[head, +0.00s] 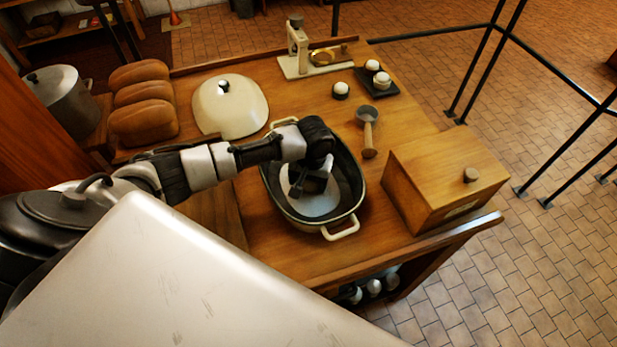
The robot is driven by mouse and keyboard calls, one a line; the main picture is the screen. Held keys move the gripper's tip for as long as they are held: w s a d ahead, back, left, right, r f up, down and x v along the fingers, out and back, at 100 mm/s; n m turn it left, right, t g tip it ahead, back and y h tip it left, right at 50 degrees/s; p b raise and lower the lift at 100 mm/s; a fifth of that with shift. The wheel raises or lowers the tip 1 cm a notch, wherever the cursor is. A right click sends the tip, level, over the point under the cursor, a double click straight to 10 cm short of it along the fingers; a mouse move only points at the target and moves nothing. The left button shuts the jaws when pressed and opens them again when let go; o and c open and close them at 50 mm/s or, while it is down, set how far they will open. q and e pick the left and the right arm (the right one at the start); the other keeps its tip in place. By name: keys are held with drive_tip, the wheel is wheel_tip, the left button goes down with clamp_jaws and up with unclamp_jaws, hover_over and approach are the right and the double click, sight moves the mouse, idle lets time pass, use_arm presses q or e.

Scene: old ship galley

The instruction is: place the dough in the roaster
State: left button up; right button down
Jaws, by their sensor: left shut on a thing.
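The roaster (352,212) is an oval pan, dark inside, with a cream rim and handles, on the wooden table. The pale dough (318,206) is inside the roaster, low down near its floor. My left gripper (308,188) reaches down into the roaster from the left and is shut on the dough. My wrist and fingers cover part of the dough and the roaster's left rim. I cannot tell whether the dough rests fully on the pan floor. My right gripper is not in view.
A cream lid (228,112) with a black knob lies behind the roaster. Bread loaves (142,100) and a grey pot (62,100) stand at the left. A wooden box (440,175), a scoop (368,130) and a scale (310,62) stand to the right and back.

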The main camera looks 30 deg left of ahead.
use_arm(q)
drive_tip(key=o, duration=1)
drive_tip(key=shift+f, duration=0.1)
drive_tip(key=r, duration=0.8)
drive_tip(key=d+r+b, duration=0.1)
drive_tip(key=r, duration=0.3)
drive_tip(key=shift+w+r, duration=0.1)
drive_tip(key=shift+r, duration=0.05)
